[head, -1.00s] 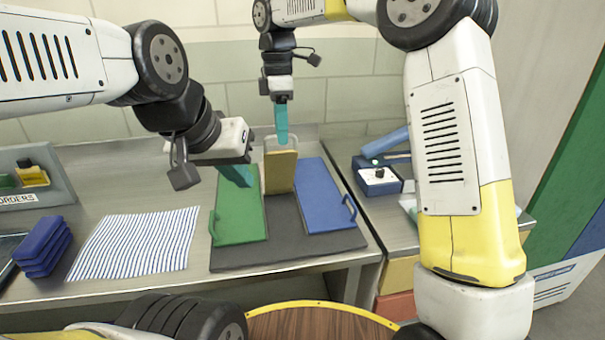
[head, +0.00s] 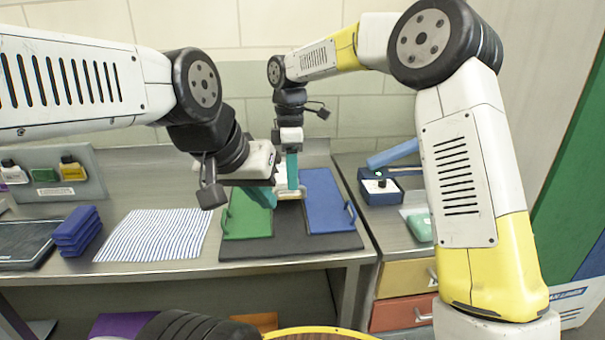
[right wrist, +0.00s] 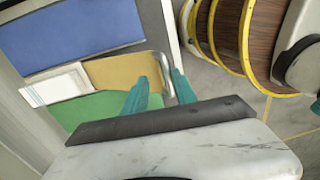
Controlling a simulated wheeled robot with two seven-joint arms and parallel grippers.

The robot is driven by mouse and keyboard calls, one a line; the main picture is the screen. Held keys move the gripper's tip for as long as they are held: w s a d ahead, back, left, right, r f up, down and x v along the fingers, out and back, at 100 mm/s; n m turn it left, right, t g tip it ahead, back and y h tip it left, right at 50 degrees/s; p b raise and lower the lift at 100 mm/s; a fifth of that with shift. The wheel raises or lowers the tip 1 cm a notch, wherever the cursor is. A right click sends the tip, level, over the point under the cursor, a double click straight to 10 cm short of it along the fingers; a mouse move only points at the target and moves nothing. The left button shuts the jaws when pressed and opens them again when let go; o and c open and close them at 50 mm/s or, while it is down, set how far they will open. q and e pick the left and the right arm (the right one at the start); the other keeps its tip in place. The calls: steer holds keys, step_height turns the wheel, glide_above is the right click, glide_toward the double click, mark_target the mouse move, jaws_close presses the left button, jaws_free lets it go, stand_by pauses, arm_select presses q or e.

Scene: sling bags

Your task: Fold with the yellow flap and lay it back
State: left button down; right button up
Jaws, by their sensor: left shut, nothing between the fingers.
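The yellow flap (right wrist: 122,70) lies between the blue flap (right wrist: 70,30) and the green flap (right wrist: 95,108) in the right wrist view. A metal handle (right wrist: 164,72) is at its right end there, and a white block (right wrist: 55,86) at its other end. My right gripper (right wrist: 159,80) is open, with its teal fingers on either side of the handle; I cannot tell whether they touch it. In the head view my left gripper (head: 262,196) is shut and empty by the green flap (head: 246,220), partly covering it. The yellow flap is mostly hidden there behind the grippers.
The flaps rest on a dark grey mat (head: 290,245) on the metal table. A striped cloth (head: 153,235) and stacked blue pads (head: 77,232) lie to the left. Bottles (head: 72,169) stand on a rack behind. A blue box (head: 380,190) is on the right-hand counter.

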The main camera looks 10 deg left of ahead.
steer(key=shift+w+r, duration=0.1)
steer(key=w+a+r, duration=0.1)
steer(key=w+r, duration=0.2)
steer(key=r, duration=0.5)
steer(key=shift+w, duration=0.15)
stand_by(0.5)
stand_by(0.4)
